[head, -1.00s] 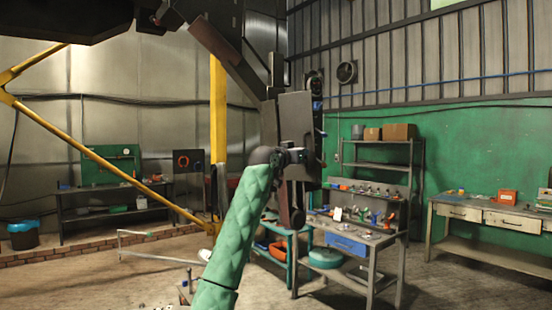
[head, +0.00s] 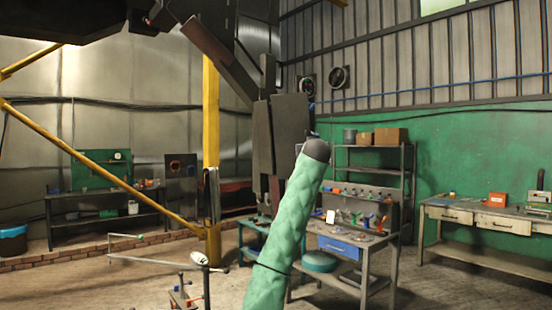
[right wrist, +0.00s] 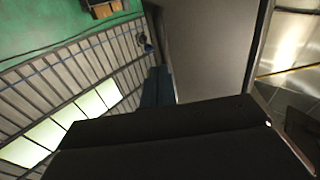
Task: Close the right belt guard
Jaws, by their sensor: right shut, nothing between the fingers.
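The dark grey belt guard panel (head: 290,130) hangs on the column boom, just left of the end of my right arm. A narrower dark plate stands along its left side. I cannot tell from here how far the guard stands open. My green-sleeved right arm rises in front of the boom, and its grey rounded joint hides my right gripper in the head view. In the right wrist view a flat grey panel (right wrist: 208,50), probably the guard, fills the upper middle. A broad dark body across the bottom hides the fingertips. My left gripper is out of view.
A yellow post (head: 211,150) stands left of the boom. A workbench with a blue drawer (head: 340,246) is behind my arm. A green wall and another bench are at right. Open floor lies at lower left.

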